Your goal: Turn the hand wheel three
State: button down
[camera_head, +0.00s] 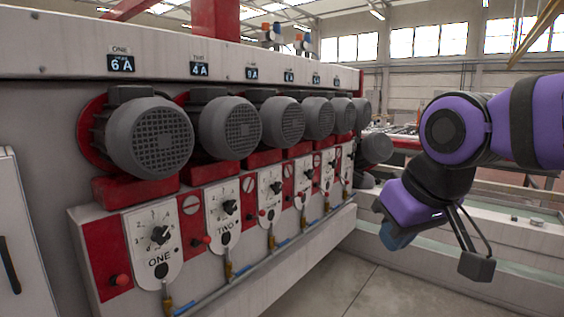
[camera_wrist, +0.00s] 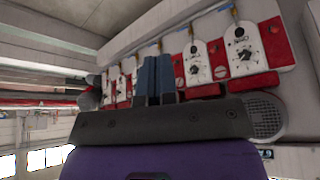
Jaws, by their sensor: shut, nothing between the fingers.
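The third hand wheel (camera_head: 275,187) is a small black knob on a white plate with a dial scale. It sits on the red-and-white front of the machine, right of the plates marked ONE and TWO; its own label is too small to read. My gripper (camera_head: 394,238) is in free space to the right of the row, apart from every knob. In the wrist view, its blue fingers (camera_wrist: 157,76) are closed together and empty. The row of plates shows upside down behind them there, and I cannot tell which one is the third.
Hand wheel ONE (camera_head: 160,235) and hand wheel TWO (camera_head: 230,207) are to the left of the third. Grey motors (camera_head: 283,122) jut out above the plates. A blue pipe (camera_head: 247,266) with brass fittings runs below. Open floor (camera_head: 350,285) lies in front, with a pale trough (camera_head: 515,238) at right.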

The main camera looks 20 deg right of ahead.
aim_at(277, 188)
jog(key=i+l+z, duration=0.15)
jog(key=i+z, duration=0.55)
